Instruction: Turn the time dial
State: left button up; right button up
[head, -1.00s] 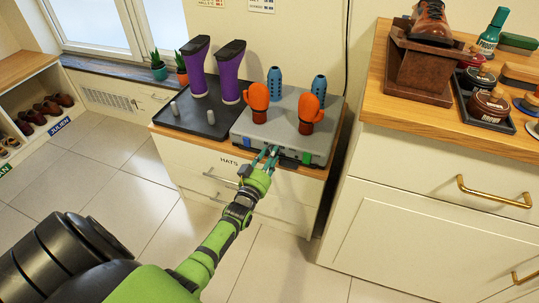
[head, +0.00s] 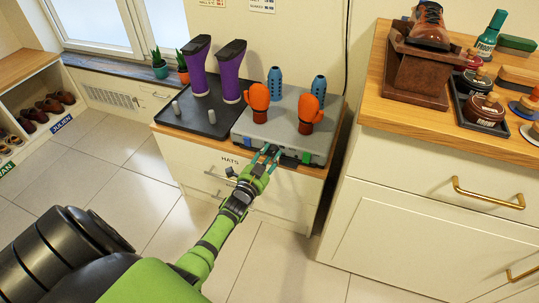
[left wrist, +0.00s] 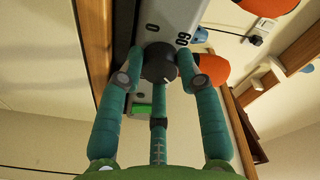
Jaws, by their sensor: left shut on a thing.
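The time dial (left wrist: 159,62) is a dark round knob with a light pointer mark, on the front of a grey dryer box (head: 332,137). The numbers 0 and 60 show beside it in the left wrist view. My left gripper (head: 271,150) is at the dryer's front face. In the left wrist view its teal fingers (left wrist: 160,70) stand on both sides of the dial and are shut on it. In the head view the fingers mostly hide the dial. A green button (left wrist: 144,109) sits on the same face. My right gripper is not in view.
Orange gloves (head: 259,97) and blue perforated posts (head: 318,87) stand on the dryer. Purple boots (head: 233,70) stand on a black tray (head: 197,123) to its left. A wooden-topped cabinet (head: 430,199) stands close on the right. The tiled floor in front is clear.

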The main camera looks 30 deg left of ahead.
pick_arm(q)
jog(key=shift+a+f+m, duration=0.1)
jog(key=shift+m, duration=0.6)
jog(key=shift+a, duration=0.1)
jog(key=o, duration=1.1)
jog(key=shift+o, duration=0.2)
jog(key=s+d, duration=0.1)
jog(key=s, duration=1.1)
jog(key=shift+d, duration=0.3)
